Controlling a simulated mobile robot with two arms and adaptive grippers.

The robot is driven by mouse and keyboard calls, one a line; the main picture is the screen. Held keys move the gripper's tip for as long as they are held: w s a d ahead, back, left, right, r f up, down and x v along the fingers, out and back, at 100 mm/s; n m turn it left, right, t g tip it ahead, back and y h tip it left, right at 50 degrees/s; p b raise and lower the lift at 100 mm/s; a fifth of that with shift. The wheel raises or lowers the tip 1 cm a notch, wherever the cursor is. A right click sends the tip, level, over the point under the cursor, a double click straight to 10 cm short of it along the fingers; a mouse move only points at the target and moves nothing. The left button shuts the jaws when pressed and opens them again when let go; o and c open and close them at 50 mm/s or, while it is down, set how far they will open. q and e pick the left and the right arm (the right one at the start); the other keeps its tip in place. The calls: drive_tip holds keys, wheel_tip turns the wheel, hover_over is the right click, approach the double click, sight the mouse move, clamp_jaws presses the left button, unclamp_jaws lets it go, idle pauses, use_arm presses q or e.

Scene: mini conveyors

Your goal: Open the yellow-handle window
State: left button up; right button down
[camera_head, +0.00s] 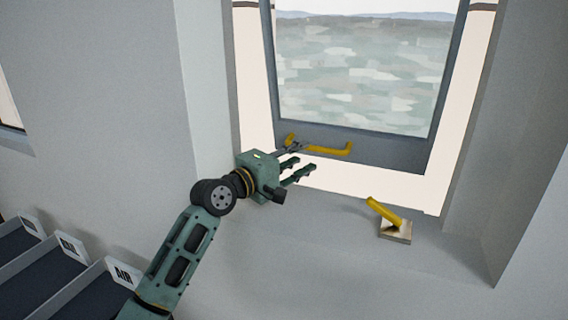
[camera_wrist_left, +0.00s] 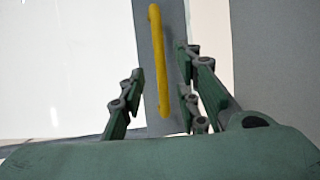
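The window (camera_head: 365,75) has a dark grey frame set in a pale surround. A yellow bar handle (camera_head: 335,150) runs along its lower frame; its left part is partly hidden by my left gripper's fingers. I cannot tell whether the window is fully shut. My left gripper (camera_head: 299,169) is open just in front of the handle's left part, low by the window. In the left wrist view, the yellow handle (camera_wrist_left: 158,60) shows between the spread fingers of the gripper (camera_wrist_left: 160,75), with gaps on both sides. My right gripper is not in view.
A second yellow lever (camera_head: 384,212) on a square metal base (camera_head: 395,231) stands on the sill (camera_head: 350,232), right of the gripper. Deep grey walls flank the window recess. Dark sloped bays with white labels, one reading "AIR" (camera_head: 124,272), lie at lower left.

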use_arm(q)
drive_tip(key=v, duration=0.5)
drive_tip(key=shift+s+a, duration=0.1)
